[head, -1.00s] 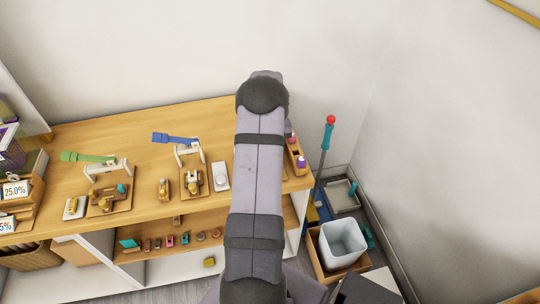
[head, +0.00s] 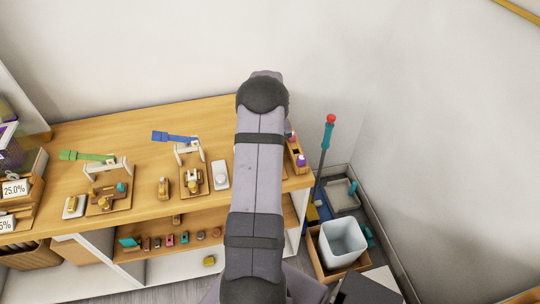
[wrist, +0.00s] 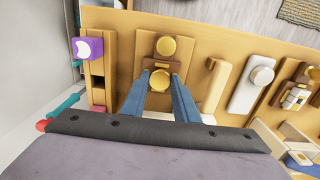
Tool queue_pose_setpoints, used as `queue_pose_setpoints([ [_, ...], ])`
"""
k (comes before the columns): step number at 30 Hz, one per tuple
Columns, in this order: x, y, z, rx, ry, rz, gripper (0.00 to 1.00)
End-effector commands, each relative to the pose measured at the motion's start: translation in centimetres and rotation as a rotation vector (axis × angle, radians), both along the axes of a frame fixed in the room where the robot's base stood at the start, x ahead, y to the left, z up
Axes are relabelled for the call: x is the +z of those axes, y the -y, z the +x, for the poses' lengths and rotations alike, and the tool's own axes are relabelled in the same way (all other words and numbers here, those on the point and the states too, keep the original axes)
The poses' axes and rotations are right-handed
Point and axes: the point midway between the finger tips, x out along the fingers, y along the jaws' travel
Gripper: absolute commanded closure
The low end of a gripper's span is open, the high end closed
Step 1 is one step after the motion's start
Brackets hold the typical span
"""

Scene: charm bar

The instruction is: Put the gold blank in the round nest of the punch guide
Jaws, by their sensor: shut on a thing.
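In the wrist view my gripper (wrist: 160,84) has its two blue fingers pointing at a brown punch guide board (wrist: 148,38) on the wooden bench. A round gold blank (wrist: 160,78) shows between the fingertips, and the jaws are shut on it. A second round gold piece (wrist: 167,46) sits on the same board, just beyond the fingertips. The blank is over or at a brown block of the board; I cannot tell if it touches the nest, which is hidden. In the head view my arm hides the gripper and this board.
A wooden rack with a purple-topped piece (wrist: 88,49) stands left of the board in the wrist view. To the right are a wooden block (wrist: 214,85) and a white tray (wrist: 245,96). The blue-levered press (head: 176,139) and green-levered press (head: 90,158) stand further along the bench.

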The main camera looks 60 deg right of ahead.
Motion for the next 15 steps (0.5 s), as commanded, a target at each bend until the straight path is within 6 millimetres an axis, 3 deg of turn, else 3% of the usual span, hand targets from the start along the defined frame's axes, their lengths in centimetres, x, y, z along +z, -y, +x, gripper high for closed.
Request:
queue_pose_setpoints([
  [5,0.01,0.02,0.01,0.000,0.000,0.000,0.89],
  [6,0.01,0.02,0.01,0.000,0.000,0.000,0.71],
  [9,0.01,0.01,0.01,0.000,0.000,0.000,0.51],
  [15,0.01,0.01,0.01,0.000,0.000,0.000,0.51],
])
